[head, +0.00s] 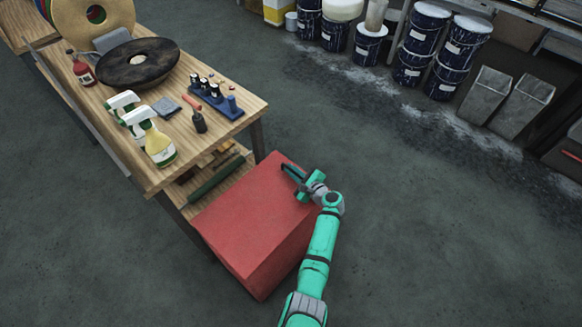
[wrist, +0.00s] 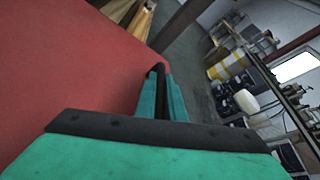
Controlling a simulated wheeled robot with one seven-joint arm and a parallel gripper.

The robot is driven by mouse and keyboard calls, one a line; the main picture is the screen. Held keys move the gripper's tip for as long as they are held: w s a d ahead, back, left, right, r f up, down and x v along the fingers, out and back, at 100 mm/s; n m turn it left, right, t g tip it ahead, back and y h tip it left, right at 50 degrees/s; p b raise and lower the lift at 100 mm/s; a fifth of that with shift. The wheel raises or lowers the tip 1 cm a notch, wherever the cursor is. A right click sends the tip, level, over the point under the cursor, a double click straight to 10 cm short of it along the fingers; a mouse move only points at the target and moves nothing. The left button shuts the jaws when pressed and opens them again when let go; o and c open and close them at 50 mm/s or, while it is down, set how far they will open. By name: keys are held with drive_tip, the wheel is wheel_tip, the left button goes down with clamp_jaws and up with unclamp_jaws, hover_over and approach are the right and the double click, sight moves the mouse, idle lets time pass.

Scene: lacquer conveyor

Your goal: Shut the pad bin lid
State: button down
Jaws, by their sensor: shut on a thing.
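The red pad bin (head: 270,253) stands on the floor beside the workbench's near end. Its red lid (head: 246,210) lies across the top, and I see no clear gap between lid and bin from this angle. My gripper (head: 289,170) is at the lid's far right edge, with its dark fingertips there. In the wrist view the lid (wrist: 70,65) fills the left side, and my gripper (wrist: 158,70) is shut at its edge. The exact grip point is hidden by the fingers.
The wooden workbench (head: 150,176) stands left of the bin, with spray bottles (head: 158,147), a dark round pad (head: 138,64) and a blue rack (head: 215,100) on it. Paint drums (head: 368,45) line the back. The floor (head: 430,220) to the right is clear.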

drive_tip(key=shift+s+f, duration=0.35)
drive_tip(key=shift+f, duration=0.35)
drive_tip(key=c, duration=1.8)
unclamp_jaws()
drive_tip(key=shift+s+f, duration=0.1)
drive_tip(key=shift+f, duration=0.05)
drive_tip(key=shift+c, duration=0.2)
drive_tip(key=shift+d, duration=0.1)
drive_tip(key=shift+s+d, duration=0.15)
drive_tip(key=v, duration=0.3)
drive_tip(key=r+v, duration=0.1)
drive_tip(key=v, duration=0.6)
drive_tip(key=shift+d+r, duration=0.1)
drive_tip(key=shift+r, duration=0.1)
drive_tip(key=shift+w, duration=0.25)
